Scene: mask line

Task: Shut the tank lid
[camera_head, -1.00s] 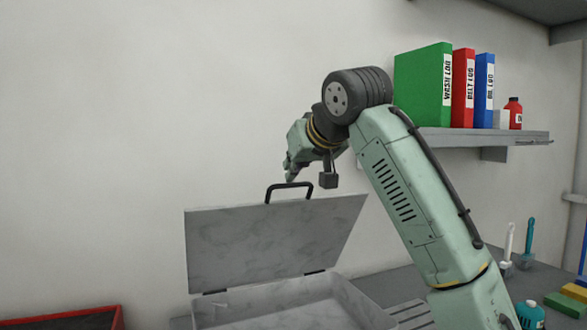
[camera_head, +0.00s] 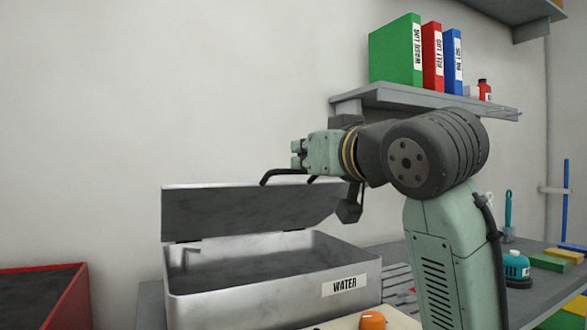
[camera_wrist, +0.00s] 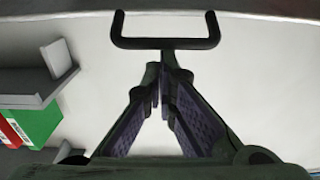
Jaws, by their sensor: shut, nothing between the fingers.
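The grey metal tank (camera_head: 270,304), labelled WATER, stands open on the bench. The lid's black bar handle (camera_head: 275,172) is at the top edge; in the wrist view the handle (camera_wrist: 165,43) lies just past my fingertips. My gripper (camera_head: 295,155) is right by the handle at the back of the lid, fingers pointing left. In the wrist view my gripper (camera_wrist: 160,80) has its fingers together with nothing between them. Whether it touches the handle or lid cannot be told.
A shelf (camera_head: 430,99) with green (camera_head: 396,50), red and blue binders is behind my arm. A red-rimmed bin (camera_head: 70,300) stands left of the tank. An orange knob (camera_head: 372,320) is in front; a teal bottle (camera_head: 516,264) stands at right.

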